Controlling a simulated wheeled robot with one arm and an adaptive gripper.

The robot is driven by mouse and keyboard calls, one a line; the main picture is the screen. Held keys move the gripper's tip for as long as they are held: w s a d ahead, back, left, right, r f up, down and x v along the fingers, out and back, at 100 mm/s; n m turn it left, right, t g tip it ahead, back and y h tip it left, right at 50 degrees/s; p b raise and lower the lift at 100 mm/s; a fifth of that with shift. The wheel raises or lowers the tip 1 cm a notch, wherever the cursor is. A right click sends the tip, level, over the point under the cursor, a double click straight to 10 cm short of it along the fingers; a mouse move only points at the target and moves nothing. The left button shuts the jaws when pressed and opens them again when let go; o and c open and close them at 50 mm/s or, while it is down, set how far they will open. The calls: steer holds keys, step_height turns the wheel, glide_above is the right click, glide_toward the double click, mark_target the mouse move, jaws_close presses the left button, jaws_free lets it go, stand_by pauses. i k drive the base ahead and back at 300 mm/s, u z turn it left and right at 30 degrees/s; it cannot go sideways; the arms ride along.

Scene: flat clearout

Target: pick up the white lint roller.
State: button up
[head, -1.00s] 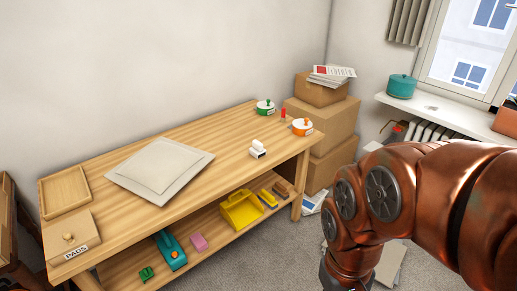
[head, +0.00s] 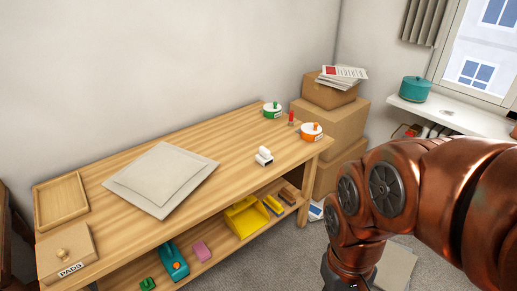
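A small white object (head: 264,156) with a rounded top stands on the wooden workbench (head: 235,150), towards its right end. It looks like the white lint roller, but it is too small to be sure. The bench top around it is clear. My copper-coloured arm fills the right side of the head view, to the right of the bench. Its end runs out of the bottom edge, so my gripper is not in view.
Flat grey-white panels (head: 163,178), a wooden tray (head: 61,201) and a box marked PADS (head: 66,254) take up the bench's left half. Green-topped (head: 272,109) and orange-topped (head: 311,131) containers stand at its right end. Cardboard boxes (head: 335,126) are stacked beyond.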

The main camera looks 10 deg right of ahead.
mark_target(264, 157)
steer(key=u, duration=0.4)
steer(key=i, duration=1)
steer(key=u, duration=0.65)
